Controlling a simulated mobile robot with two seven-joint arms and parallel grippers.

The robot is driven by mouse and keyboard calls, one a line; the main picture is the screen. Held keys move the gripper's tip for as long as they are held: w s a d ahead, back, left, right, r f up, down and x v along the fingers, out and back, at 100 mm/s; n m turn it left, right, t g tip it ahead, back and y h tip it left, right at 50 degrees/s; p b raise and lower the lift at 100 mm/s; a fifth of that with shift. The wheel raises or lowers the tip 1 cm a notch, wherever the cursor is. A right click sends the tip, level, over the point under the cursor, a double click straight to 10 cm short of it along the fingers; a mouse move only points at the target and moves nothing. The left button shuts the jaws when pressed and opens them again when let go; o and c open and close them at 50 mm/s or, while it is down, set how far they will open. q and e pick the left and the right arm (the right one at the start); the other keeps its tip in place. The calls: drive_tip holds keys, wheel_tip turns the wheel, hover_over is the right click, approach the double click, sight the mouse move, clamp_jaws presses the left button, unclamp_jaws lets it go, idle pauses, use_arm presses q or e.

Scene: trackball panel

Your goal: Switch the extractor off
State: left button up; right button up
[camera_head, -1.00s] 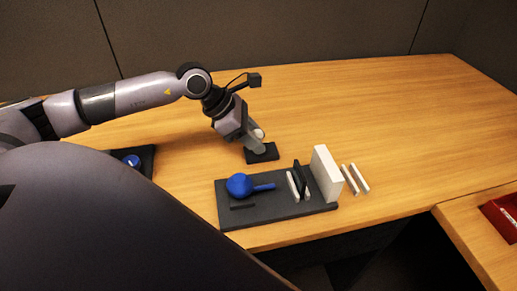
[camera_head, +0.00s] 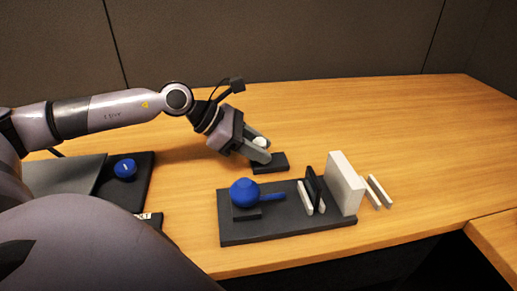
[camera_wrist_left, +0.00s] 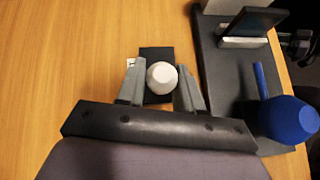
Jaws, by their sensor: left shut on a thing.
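A white round knob (camera_head: 260,143) stands on a small black base plate (camera_head: 272,163) on the table. It also shows in the left wrist view (camera_wrist_left: 161,78), between the fingers, with a small white label beside the base. My left gripper (camera_head: 256,148) comes in from the left, tilted down, and is shut on the white knob. The knob's sides are partly hidden by the fingers. Which control is the extractor's cannot be read here. My right gripper cannot be made out.
In front is a dark panel (camera_head: 285,228) with a blue ball with a handle (camera_head: 244,192), upright thin plates (camera_head: 313,187) and a white block (camera_head: 345,183). A blue knob (camera_head: 125,168) sits on another dark panel at left. The back of the table is clear.

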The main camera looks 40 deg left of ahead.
use_arm(q)
drive_tip(key=o, duration=0.9)
drive_tip(key=shift+s, duration=0.1)
drive_tip(key=shift+v, duration=0.85)
drive_tip(key=shift+b+v, duration=0.5)
drive_tip(key=shift+v, duration=2.25)
